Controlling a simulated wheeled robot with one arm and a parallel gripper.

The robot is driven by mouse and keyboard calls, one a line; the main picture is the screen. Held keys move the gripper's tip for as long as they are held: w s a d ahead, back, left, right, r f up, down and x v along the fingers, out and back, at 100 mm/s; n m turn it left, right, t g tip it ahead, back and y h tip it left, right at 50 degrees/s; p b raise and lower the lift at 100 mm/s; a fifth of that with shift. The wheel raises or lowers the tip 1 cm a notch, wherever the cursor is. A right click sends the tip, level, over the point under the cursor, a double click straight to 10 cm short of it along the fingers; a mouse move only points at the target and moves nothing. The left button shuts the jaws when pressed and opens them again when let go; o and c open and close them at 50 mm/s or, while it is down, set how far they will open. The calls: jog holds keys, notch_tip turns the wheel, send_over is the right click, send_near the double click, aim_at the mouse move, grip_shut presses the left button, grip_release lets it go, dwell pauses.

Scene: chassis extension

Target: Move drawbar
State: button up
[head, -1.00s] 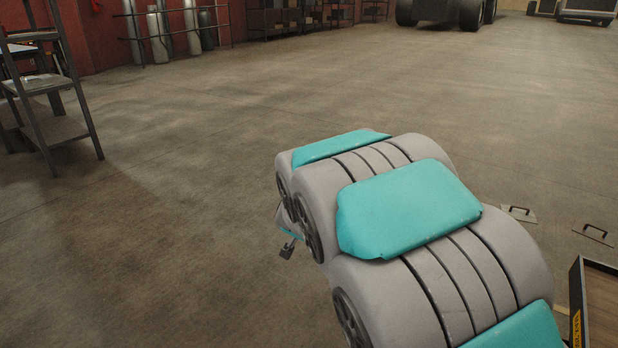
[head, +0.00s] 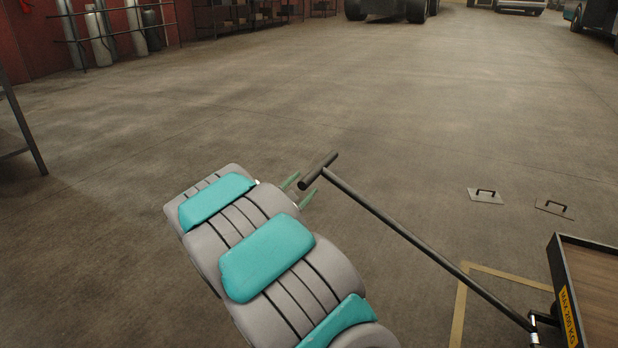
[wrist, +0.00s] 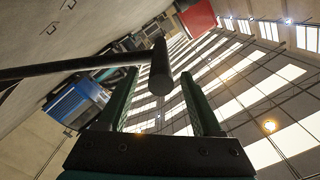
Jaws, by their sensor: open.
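The drawbar (head: 425,248) is a dark rod rising at a slant from the cart's front corner, with a T-shaped crossbar handle (head: 318,171) at its upper end. My gripper (head: 304,188) is open, its green fingers just beside the crossbar in the head view; my arm hides its base. In the wrist view the crossbar handle (wrist: 160,70) shows at the tips of my gripper's (wrist: 158,82) two spread fingers, end-on and roughly between them. I cannot tell whether they touch it. The rod runs off to the left there.
The cart (head: 598,290), with a brown deck and a yellow "MAX 200 KG" label, is at the lower right. Yellow tape (head: 462,300) marks the floor beside it. The middle floor is clear; vehicles stand far back.

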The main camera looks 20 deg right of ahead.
aim_at(311, 177)
jog(key=shift+x, duration=2.65)
jog(key=shift+c, duration=0.4)
grip_shut()
